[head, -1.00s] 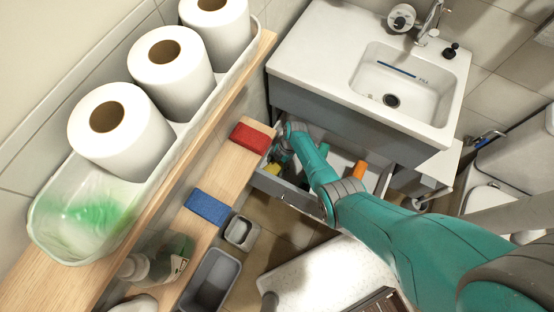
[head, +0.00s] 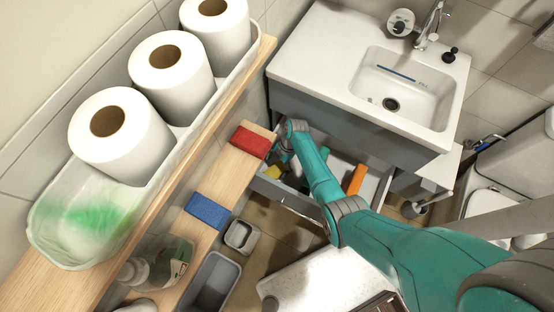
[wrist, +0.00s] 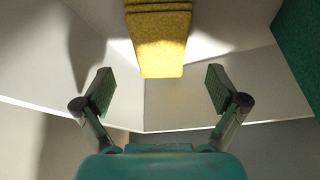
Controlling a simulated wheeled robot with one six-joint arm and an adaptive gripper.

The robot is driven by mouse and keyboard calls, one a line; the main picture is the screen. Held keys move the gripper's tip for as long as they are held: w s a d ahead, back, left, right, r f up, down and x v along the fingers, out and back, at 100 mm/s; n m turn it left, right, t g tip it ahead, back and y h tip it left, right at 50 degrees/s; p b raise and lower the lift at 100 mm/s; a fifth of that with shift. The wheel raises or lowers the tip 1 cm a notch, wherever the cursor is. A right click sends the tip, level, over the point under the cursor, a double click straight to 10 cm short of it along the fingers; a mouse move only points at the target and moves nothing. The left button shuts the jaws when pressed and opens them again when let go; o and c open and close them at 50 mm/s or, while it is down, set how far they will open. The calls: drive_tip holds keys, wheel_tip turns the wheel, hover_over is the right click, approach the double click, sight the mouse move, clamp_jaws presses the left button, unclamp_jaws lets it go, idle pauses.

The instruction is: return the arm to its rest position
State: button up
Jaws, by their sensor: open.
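My gripper (wrist: 160,90) is open in the wrist view, with its two fingers spread wide and nothing between the tips. A yellow ribbed block (wrist: 160,40) lies just beyond the fingertips on a pale surface, apart from both fingers. In the head view my teal arm reaches into the open drawer under the sink, and the gripper is partly hidden there by the arm. The yellow block shows beside it in the drawer (head: 274,172).
The grey drawer (head: 292,196) also holds an orange item (head: 356,179). A wooden shelf with a red sponge (head: 250,142) and a blue sponge (head: 209,210) stands left. Paper rolls (head: 120,137) sit above it. A green surface (wrist: 302,45) borders the wrist view at right.

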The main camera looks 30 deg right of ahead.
wheel_tip(320, 180, up, 6)
idle(0.4)
